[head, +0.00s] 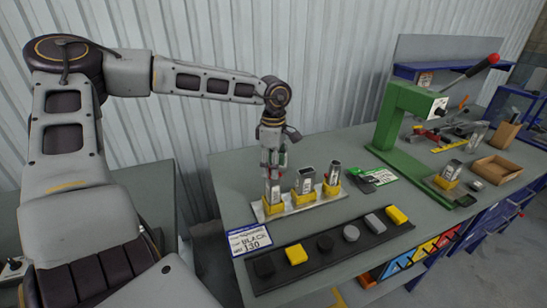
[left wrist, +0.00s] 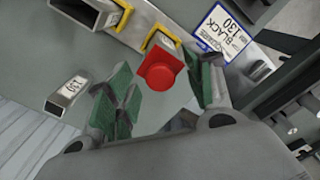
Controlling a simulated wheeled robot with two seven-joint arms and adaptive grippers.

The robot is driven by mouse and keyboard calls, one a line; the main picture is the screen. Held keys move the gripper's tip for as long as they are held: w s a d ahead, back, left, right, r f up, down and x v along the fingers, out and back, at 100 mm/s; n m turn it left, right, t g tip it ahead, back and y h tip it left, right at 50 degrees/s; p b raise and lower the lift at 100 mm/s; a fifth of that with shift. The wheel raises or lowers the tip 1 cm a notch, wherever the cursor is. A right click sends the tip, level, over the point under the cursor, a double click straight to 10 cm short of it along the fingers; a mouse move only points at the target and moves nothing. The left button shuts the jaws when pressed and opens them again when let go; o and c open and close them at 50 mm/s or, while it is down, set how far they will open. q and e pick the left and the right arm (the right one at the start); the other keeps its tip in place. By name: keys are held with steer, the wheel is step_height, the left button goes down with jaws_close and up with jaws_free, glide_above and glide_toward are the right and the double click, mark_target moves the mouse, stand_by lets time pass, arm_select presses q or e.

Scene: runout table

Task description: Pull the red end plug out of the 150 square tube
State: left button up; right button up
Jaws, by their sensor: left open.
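The red end plug (left wrist: 160,72) shows in the left wrist view, with a square flange and round knob. It sits over the leftmost upright tube (head: 272,193), which stands in a yellow clamp; the plug hides most of that tube in the wrist view. My left gripper (head: 272,171) points down at this tube. Its green-padded fingers are open on either side of the plug, with gaps visible. A metal square tube marked 150 (left wrist: 72,90) shows at the left of the wrist view; I cannot tell how it is supported. My right gripper is not in view.
Two more tubes, middle (head: 305,180) and right (head: 333,172), stand close by in yellow clamps. A dark strip (head: 375,241) with several plugs lies in front, beside a BLACK 130 card (head: 249,239). A green press (head: 392,120) stands to the right.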

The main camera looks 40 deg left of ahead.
arm_select(q)
steer(key=shift+f, duration=0.25)
jaws_close()
stand_by(0.5)
steer(key=shift+r+p, duration=1.2)
steer(key=shift+r, duration=1.35)
stand_by(1.0)
